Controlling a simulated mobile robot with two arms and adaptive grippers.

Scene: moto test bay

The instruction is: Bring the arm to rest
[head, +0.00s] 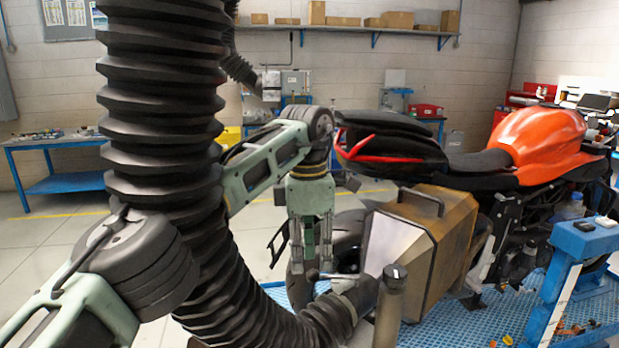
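My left arm comes in from the left and passes behind a thick black ribbed hose. My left gripper (312,268) hangs with its fingers pointing down, left of the motorcycle's tail. Its fingers look parallel and apart, and I see nothing held between them. The fingertips are close above a small metal handle (326,276) near the hose's end; I cannot tell whether they touch it. My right gripper is not in view.
The ribbed hose (165,110) curves down toward the motorcycle's rear. The orange motorcycle (540,135) carries a tan side case (432,245). A blue stand (585,240) is at the right. A blue workbench (60,143) is at the far left. Open floor lies between.

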